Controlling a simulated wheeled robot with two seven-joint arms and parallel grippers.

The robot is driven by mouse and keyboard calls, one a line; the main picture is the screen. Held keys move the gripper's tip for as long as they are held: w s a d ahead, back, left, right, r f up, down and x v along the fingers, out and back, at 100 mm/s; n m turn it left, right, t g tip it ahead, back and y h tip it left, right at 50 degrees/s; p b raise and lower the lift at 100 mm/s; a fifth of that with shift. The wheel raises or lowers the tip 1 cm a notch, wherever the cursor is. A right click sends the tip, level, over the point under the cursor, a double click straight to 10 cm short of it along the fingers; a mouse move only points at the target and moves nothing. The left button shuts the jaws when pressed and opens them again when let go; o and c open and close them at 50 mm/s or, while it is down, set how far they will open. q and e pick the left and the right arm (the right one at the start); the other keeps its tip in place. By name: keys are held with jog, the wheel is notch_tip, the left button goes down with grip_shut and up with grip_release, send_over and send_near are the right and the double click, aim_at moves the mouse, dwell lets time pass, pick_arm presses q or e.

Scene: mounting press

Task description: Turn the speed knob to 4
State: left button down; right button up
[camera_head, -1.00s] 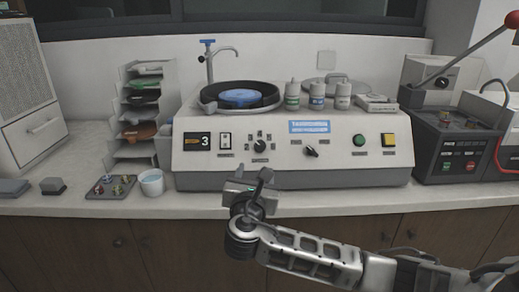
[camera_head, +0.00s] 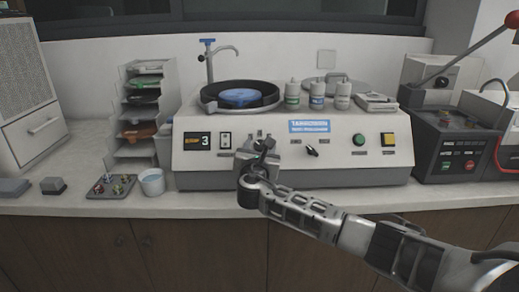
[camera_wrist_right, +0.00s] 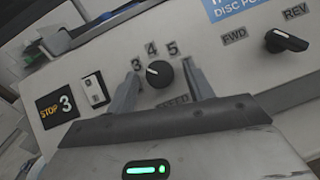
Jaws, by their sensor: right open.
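The speed knob (camera_wrist_right: 159,74) is a round black dial on the pale front panel of the polishing machine (camera_head: 340,150). In the right wrist view the numbers 3, 4 and 5 show around its top, and its white mark points up-left, toward the 3. My right gripper (camera_head: 262,146) is at the panel and hides the knob in the head view. In the wrist view its open fingers stand on either side of the knob, with gaps; depth is hard to tell. My left gripper is out of view.
A rocker switch (camera_wrist_right: 95,89) sits left of the knob. The FWD/REV switch (camera_wrist_right: 287,41) is to its right, with green (camera_head: 359,140) and yellow (camera_head: 388,139) buttons beyond. A white cup (camera_head: 152,182) and small tray (camera_head: 111,187) stand at the counter's left.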

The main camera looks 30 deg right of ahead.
jog(key=c, duration=1)
jog(key=shift+m+h, duration=0.3)
jog(key=shift+m, duration=0.1)
jog(key=shift+o, duration=0.2)
jog(key=m+g, duration=0.1)
jog(key=m+g+h, duration=0.1)
jog(key=m, duration=0.1)
jog(key=m+g, duration=0.1)
jog(key=shift+w+a+m+h, duration=0.15)
jog(key=shift+a+m+h, duration=0.15)
jog(key=shift+m, duration=0.1)
jog(key=shift+w+r+m+g+h, duration=0.15)
jog(key=shift+m+g, duration=0.75)
jog(key=shift+m, duration=0.5)
jog(key=shift+r+m+g+h, duration=0.15)
jog(key=shift+m+g, duration=0.75)
jog(key=shift+m, duration=0.5)
jog(key=shift+f, duration=0.1)
jog(key=o, duration=1)
jog(key=shift+c, duration=0.2)
